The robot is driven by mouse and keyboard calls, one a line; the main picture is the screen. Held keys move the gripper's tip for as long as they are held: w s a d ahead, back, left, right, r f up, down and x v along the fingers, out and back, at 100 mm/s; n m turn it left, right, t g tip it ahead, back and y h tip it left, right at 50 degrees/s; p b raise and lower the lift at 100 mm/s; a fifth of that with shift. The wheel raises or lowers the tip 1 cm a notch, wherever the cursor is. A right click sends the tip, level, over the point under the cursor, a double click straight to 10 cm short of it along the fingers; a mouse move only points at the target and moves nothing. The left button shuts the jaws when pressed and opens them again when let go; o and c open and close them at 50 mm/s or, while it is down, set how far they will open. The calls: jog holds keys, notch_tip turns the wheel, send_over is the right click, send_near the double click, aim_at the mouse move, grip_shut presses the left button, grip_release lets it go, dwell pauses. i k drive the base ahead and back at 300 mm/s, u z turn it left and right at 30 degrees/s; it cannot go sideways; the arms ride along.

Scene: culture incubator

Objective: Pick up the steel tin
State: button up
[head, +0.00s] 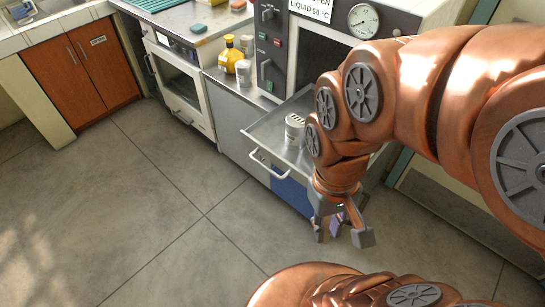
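A pale grey cylindrical tin (294,129) with a dark marking stands upright on the pulled-out metal tray (262,136) of the incubator. It looks like the steel tin; my copper-coloured arm is close to its right side in the picture. My gripper (340,233) hangs below the arm, in front of and below the tray, apart from the tin. Its fingers are spread and nothing shows between them.
The incubator front (305,50) has a gauge (363,21) and a "60 °C" label. A yellow bottle (230,56) and a whitish jar (243,72) stand on the counter left of it. The tray handle (268,166) juts forward. The floor (160,220) at left is clear.

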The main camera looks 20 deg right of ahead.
aim_at(295, 139)
jog(key=u, duration=0.05)
jog(key=k, duration=0.5)
jog(key=u, duration=1.85)
jog(key=i, duration=2.15)
jog(key=z, duration=2.65)
